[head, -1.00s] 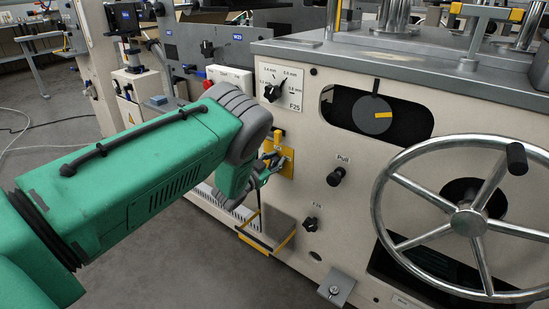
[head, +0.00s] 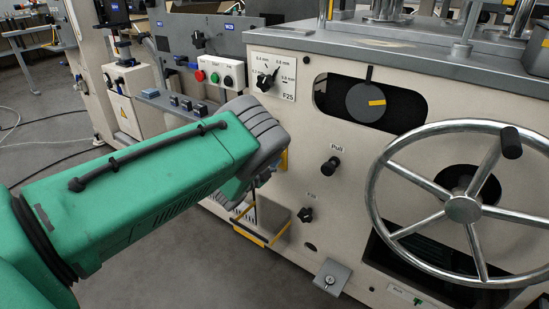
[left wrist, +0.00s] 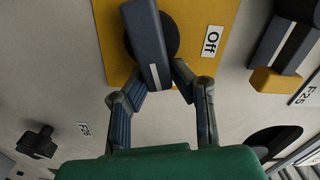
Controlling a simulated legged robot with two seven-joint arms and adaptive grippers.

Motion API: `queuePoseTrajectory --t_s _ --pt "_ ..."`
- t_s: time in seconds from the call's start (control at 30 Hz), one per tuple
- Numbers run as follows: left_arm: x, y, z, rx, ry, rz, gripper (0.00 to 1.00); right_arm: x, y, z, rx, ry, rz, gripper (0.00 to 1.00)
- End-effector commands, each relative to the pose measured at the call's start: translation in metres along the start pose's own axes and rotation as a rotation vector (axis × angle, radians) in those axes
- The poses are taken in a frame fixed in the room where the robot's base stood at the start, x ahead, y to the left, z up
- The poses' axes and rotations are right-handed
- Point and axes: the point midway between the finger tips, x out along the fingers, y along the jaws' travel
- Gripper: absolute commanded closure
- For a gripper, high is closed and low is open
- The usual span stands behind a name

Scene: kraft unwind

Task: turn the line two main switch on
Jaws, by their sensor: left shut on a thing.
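The main switch is a dark rotary handle (left wrist: 148,42) with a white line, on a round dark base and a yellow plate (left wrist: 200,25). An "Off" label (left wrist: 212,41) is on the plate to the right of the handle. In the left wrist view my left gripper (left wrist: 158,84) has its two fingers closed on either side of the handle's near end. The handle is slightly tilted in that picture. In the head view my green left arm hides the switch; only a sliver of the yellow plate (head: 284,161) shows.
On the cream machine front are a selector dial (head: 266,82), a "Pull" knob (head: 331,166), a small lower knob (head: 305,214) and a large handwheel (head: 463,210). A button box (head: 218,75) is behind the arm. A yellow-edged step (head: 262,232) is below.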

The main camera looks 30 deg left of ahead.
Motion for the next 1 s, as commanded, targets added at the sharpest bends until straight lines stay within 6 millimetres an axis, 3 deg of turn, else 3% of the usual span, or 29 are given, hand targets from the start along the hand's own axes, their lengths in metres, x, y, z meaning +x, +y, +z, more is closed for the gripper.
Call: queuePoseTrajectory --t_s 0.03,0.4,1.0 --pt "-0.0051 0.0099 0.0051 0.034 -0.013 0.016 1.00 0.0031 0.0000 0.0002 0.000 0.000 0.000 1.00" --pt "-0.0053 0.0142 0.0071 0.240 -0.013 0.016 1.00 0.0107 -0.0001 0.0006 0.000 0.000 0.000 1.00" --pt "-0.0058 0.0147 0.0090 0.299 -0.015 0.016 1.00 0.0123 -0.0001 0.0006 0.000 0.000 0.000 1.00"
